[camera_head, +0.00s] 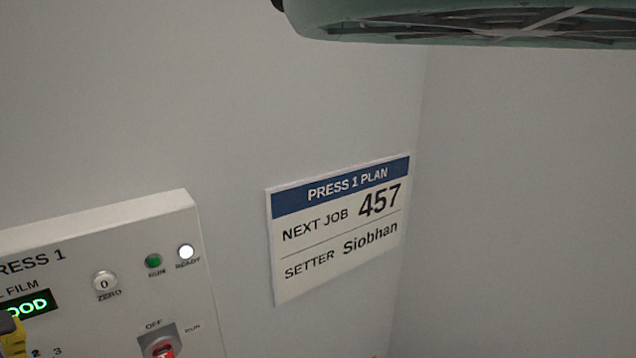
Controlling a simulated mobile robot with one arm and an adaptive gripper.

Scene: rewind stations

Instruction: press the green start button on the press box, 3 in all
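The press box (110,225) is a pale panel on the wall at the lower left, cut off by the left and bottom edges. Its lettering ends in "RESS 1". A small round green piece (154,261) labelled RUN sits near its upper right. No green part labelled start shows. A yellow and black piece (12,338) at the left edge overlaps the panel in front of the display. I cannot tell if it is part of my gripper. No fingertips can be made out.
A plan sign (338,230) reads job 457, setter Siobhan. A teal object (460,25) hangs overhead.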

